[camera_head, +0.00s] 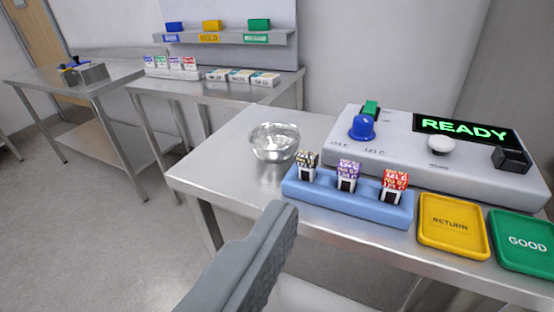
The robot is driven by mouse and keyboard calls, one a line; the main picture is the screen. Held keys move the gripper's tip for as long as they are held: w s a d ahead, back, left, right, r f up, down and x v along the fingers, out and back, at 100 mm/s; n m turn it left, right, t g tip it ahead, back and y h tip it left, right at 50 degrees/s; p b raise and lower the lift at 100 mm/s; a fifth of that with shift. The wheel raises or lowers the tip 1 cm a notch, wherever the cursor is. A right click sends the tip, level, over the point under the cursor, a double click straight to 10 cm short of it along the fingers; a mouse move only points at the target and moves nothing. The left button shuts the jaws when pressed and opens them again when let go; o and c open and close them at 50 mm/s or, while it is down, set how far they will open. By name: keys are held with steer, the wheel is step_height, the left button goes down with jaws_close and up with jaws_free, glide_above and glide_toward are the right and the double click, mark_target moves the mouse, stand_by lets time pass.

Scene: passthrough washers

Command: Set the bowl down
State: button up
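A shiny, clear or metallic bowl (274,143) is upright over the left part of the metal table (235,135), behind the blue rack. It appears to rest on the tabletop, with a reflection below it. My gripper (284,215) shows as a grey finger with a ridged dark side, rising from the bottom middle. Its tip is in front of the bowl and apart from it. No second finger can be made out, so its opening is unclear. Nothing is seen held at the visible fingertip.
A blue rack (345,206) holds three patterned packets in front of the bowl. Behind it is a grey console (400,165) with a READY display. Yellow RETURN (452,250) and green GOOD (524,268) trays lie right. Bare tabletop surrounds the bowl's left side.

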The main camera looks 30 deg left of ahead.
steer(key=w+a+r+n+g+y, duration=0.1)
steer(key=w+a+g, duration=0.25)
steer(key=w, duration=0.25)
steer(key=w+a+r+n+g, duration=0.1)
steer(key=w+a+r+g, duration=0.2)
steer(key=w, duration=0.4)
steer(key=n+g, duration=0.2)
steer(key=g, duration=0.3)
glide_toward(275, 136)
steer(key=f, duration=0.4)
steer(key=w+f, duration=0.1)
steer(key=f, duration=0.2)
steer(key=shift+f, duration=0.1)
steer(key=c, duration=0.9)
